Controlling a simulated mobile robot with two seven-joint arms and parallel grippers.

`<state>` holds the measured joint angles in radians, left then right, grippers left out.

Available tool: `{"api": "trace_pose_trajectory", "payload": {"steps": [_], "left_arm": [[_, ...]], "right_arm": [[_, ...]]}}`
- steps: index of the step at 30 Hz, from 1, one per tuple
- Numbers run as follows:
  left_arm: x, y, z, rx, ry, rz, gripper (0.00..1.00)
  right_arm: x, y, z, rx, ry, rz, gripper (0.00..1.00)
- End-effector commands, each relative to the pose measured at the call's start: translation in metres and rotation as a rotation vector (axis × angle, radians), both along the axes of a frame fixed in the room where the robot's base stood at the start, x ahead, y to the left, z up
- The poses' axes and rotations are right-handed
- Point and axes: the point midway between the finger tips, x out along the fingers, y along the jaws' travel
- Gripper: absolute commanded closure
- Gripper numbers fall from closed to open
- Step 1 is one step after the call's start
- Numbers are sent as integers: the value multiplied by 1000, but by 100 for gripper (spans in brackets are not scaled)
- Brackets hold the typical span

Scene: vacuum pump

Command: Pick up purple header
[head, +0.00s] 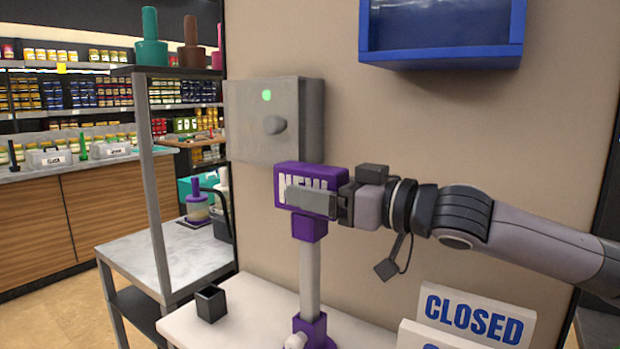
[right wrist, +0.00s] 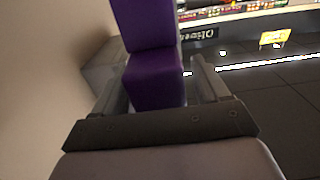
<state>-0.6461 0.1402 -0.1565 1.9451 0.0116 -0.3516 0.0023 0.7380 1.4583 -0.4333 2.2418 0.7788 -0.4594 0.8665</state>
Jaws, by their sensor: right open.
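The purple header (head: 318,172) is a block with white lettering, partly hidden, on top of a grey post (head: 310,278) with a purple collar (head: 309,228) and a purple base. My right gripper (head: 305,199) reaches in from the right, and one grey finger covers the lower part of the header's face. In the right wrist view, a purple part (right wrist: 155,75) shows between the two spread fingers of my right gripper (right wrist: 157,80). The jaws are open; contact cannot be told. My left gripper is not in view.
A grey wall box (head: 255,125) with a green light is close behind the header. A blue shelf box (head: 440,52) hangs above right. A CLOSED sign (head: 475,315) stands below my right arm. A black cup (head: 211,304) sits on the white table (head: 255,318).

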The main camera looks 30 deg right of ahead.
Motion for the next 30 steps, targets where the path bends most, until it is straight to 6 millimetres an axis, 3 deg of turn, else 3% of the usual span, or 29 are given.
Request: {"api": "trace_pose_trajectory", "payload": {"steps": [6, 16, 17, 21, 22, 30], "left_arm": [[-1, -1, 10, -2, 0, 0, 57], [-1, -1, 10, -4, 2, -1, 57], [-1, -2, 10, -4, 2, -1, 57], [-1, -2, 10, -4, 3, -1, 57], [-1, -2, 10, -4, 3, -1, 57], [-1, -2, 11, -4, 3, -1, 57]], "right_arm": [[13, 6, 1, 2, 0, 1, 26], [16, 7, -1, 0, 1, 0, 26], [16, 7, -1, 0, 1, 0, 32], [15, 7, -1, 0, 1, 0, 78], [15, 7, -1, 0, 1, 0, 81], [15, 7, 1, 0, 0, 0, 82]]}}
